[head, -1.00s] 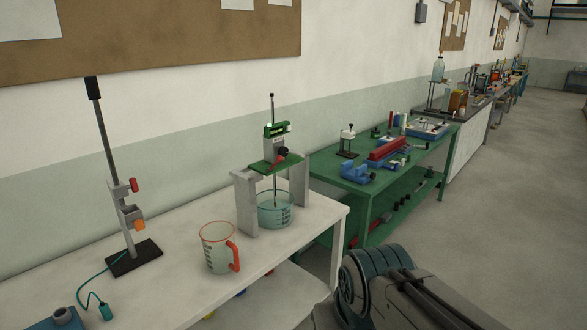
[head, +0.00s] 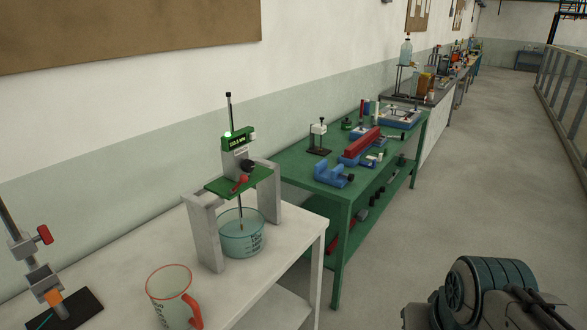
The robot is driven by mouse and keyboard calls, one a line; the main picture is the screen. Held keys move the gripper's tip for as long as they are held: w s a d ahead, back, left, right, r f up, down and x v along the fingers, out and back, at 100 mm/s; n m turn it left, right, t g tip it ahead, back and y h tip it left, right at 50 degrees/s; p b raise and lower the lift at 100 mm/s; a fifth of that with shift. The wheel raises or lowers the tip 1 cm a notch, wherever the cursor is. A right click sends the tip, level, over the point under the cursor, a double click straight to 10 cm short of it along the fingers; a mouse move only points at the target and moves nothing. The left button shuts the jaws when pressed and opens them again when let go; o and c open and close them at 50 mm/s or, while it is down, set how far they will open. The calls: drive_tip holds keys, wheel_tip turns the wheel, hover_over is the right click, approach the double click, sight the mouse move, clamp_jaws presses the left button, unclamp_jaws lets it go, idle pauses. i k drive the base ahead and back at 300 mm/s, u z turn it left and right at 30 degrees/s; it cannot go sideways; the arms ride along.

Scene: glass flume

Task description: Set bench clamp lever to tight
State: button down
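A grey bridge-shaped stand (head: 206,232) stands on the white bench (head: 288,262), with a green plate (head: 258,174) across its top. A small red lever (head: 240,183) sits on the plate, below an upright green-headed instrument (head: 237,142). I cannot tell for sure that this is the bench clamp lever, nor its setting. The instrument's thin rod reaches down into a clear beaker (head: 243,238) under the bridge. On the green bench (head: 294,170) are a blue vise-like device (head: 333,175) and a long red block on a blue base (head: 361,145). My gripper is out of view; only part of my arm shows at the lower right.
A clear jug with a red handle (head: 172,296) stands near the white bench's front edge. A rod stand with red and orange knobs (head: 34,266) is at the left. More benches line the wall beyond. The grey floor (head: 400,235) right of the benches is open.

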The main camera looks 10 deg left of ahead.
sight(243, 179)
drive_tip(key=z, duration=0.05)
drive_tip(key=i, duration=0.6)
drive_tip(key=u, duration=0.6)
drive_tip(key=i, duration=0.5)
drive_tip(key=u, duration=0.45)
